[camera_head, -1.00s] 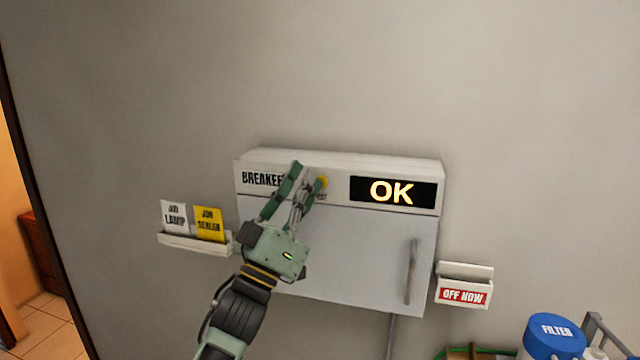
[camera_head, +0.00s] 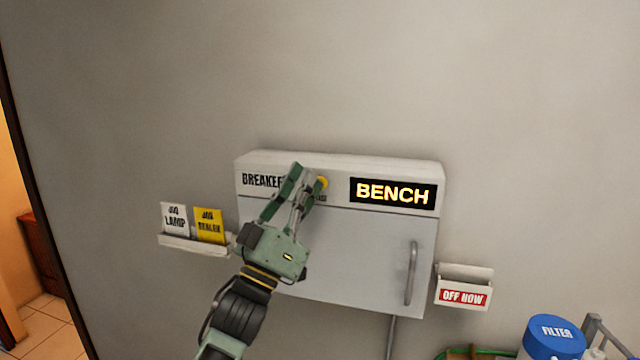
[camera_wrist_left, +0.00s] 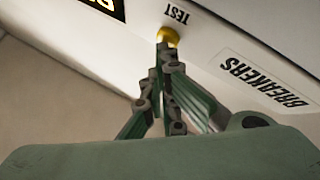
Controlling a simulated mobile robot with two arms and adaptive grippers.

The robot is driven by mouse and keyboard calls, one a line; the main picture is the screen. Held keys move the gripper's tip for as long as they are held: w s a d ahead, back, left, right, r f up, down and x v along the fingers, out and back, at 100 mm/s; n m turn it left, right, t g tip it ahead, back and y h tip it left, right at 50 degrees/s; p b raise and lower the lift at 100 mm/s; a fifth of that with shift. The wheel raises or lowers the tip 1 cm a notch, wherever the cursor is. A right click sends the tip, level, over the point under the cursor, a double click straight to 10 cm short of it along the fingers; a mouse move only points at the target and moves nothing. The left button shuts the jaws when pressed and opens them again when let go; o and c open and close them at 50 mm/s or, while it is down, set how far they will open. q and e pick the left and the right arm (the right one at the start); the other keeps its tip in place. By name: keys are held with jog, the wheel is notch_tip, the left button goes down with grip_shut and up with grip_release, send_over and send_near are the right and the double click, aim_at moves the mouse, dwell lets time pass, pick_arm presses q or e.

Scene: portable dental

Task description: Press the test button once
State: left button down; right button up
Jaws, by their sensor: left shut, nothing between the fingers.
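The yellow test button (camera_head: 322,183) sits on the top strip of the white breaker box (camera_head: 330,245), left of the display (camera_head: 393,193), which reads BENCH. My left gripper (camera_head: 309,185) is shut and empty, its fingertips at the button. In the left wrist view the button (camera_wrist_left: 168,37) shows beside the TEST label, and the shut fingertips (camera_wrist_left: 165,50) are right at it, partly covering it. I cannot tell whether the button is pushed in. My right gripper is not in view.
A holder (camera_head: 190,245) with a LAMP card (camera_head: 175,218) and a yellow SEALER card (camera_head: 209,227) is left of the box. An OFF NOW holder (camera_head: 464,297) is to its right. A blue-lidded FILTER container (camera_head: 556,335) stands lower right. The wall above is clear.

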pick_arm(q)
jog(key=shift+s+a, duration=0.15)
jog(key=shift+s, duration=0.45)
jog(key=shift+s+p, duration=0.1)
jog(key=shift+p, duration=0.2)
jog(key=s, duration=0.1)
jog(key=s+a+p, duration=0.1)
jog(key=s, duration=0.2)
jog(key=shift+s+a+p, duration=0.3)
jog(key=shift+p, duration=0.05)
jog(key=shift+f, duration=0.1)
